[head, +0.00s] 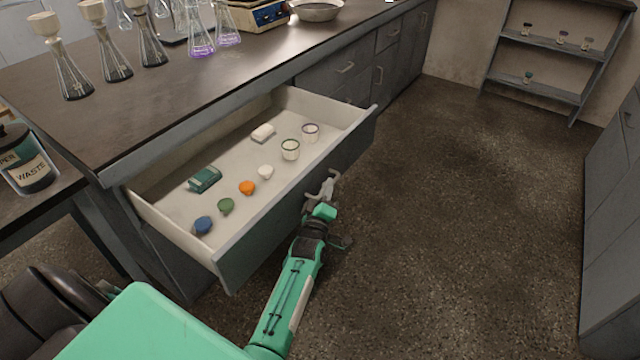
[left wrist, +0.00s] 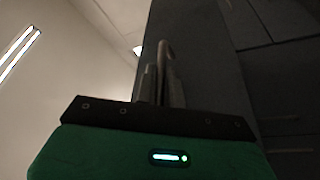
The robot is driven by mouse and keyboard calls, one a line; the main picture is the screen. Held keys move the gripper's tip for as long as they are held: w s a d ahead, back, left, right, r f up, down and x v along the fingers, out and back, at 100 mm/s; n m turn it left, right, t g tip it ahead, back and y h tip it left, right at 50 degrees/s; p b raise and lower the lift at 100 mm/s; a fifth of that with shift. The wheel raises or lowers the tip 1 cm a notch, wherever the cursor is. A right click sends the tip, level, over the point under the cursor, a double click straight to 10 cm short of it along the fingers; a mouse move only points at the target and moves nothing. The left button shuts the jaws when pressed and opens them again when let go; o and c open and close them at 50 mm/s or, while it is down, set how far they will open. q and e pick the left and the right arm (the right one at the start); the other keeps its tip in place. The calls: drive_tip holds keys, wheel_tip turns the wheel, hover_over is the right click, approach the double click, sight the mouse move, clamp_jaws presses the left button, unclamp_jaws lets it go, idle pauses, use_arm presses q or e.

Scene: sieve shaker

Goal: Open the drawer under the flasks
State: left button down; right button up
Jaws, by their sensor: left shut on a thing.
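The drawer (head: 290,218) under the flasks is pulled well out from the bench, and its inside shows. Several flasks (head: 70,78) stand on the bench top above it. My left gripper (head: 322,196) is at the outer face of the drawer front, shut on the drawer handle (head: 331,180). In the left wrist view the fingers (left wrist: 160,85) close around the handle (left wrist: 164,50) beside the dark drawer front (left wrist: 195,60). The fingers partly hide the handle. My right gripper is not in view.
The drawer holds a teal box (head: 204,179), a white block (head: 263,132), two small cups (head: 290,150) and several coloured stoppers (head: 247,187). A waste container (head: 28,165) stands at the left. The floor (head: 450,220) right of the drawer is clear, with cabinets (head: 612,210) beyond.

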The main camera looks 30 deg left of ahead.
use_arm(q)
drive_tip(key=shift+d, duration=0.15)
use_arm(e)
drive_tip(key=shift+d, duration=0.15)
use_arm(q)
drive_tip(key=c, duration=1.5)
unclamp_jaws()
